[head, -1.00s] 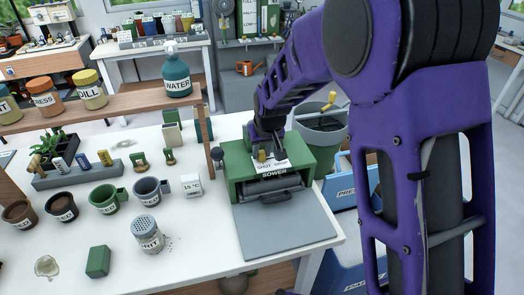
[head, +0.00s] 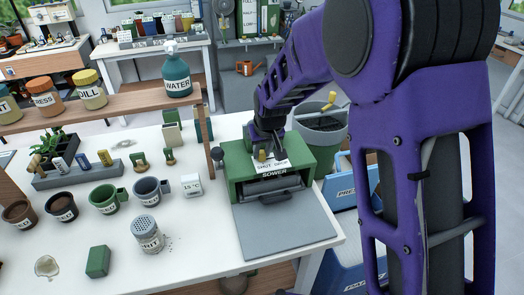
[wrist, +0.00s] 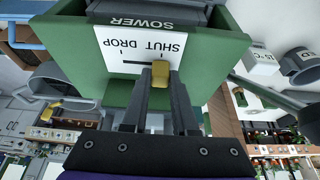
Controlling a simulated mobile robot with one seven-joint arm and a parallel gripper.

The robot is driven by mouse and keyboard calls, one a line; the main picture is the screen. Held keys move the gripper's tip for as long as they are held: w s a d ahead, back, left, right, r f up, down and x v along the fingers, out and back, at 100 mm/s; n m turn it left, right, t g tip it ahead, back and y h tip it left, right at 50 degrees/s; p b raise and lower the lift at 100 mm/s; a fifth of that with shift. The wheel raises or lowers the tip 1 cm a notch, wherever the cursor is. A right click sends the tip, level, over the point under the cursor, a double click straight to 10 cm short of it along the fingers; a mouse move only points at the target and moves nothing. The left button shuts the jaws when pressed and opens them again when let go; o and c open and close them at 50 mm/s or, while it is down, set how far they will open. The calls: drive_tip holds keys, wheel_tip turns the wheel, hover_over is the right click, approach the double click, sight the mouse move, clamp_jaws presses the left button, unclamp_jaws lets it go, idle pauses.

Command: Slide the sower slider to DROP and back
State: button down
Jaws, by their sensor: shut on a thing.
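The green sower (head: 237,174) stands at the right end of the white table, with a white label (head: 283,163) reading SHUT and DROP on its top. The yellow slider knob (head: 262,156) is at the SHUT end of its slot, at the left of the label in the head view. In the wrist view the label (wrist: 140,42) is upside down and the knob (wrist: 160,74) lines up with the right-hand mark. My gripper (wrist: 158,82) is shut on the knob from above. In the head view the arm hides part of the sower's back.
A grey tray (head: 285,233) lies in front of the sower. A wooden shelf post (head: 213,140) and the white 15 °C block (head: 192,185) stand to its left. Several pots stand further left.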

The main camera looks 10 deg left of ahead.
drive_tip(key=shift+d, duration=0.1)
idle(0.4)
drive_tip(key=shift+w+d+b, duration=0.2)
drive_tip(key=shift+w+d, duration=0.2)
drive_tip(key=shift+d, duration=0.4)
drive_tip(key=shift+w+d+b, duration=0.15)
drive_tip(key=shift+w+d, duration=0.25)
drive_tip(key=shift+d, duration=0.35)
drive_tip(key=shift+w+d+b, duration=0.2)
drive_tip(key=shift+w+d, duration=0.2)
drive_tip(key=shift+d, duration=0.4)
drive_tip(key=c, duration=0.7)
unclamp_jaws()
drive_tip(key=shift+d, duration=0.1)
drive_tip(key=p+v, duration=0.1)
drive_tip(key=v, duration=1.6)
drive_tip(key=shift+s+r, duration=0.1)
drive_tip(key=shift+r, duration=0.1)
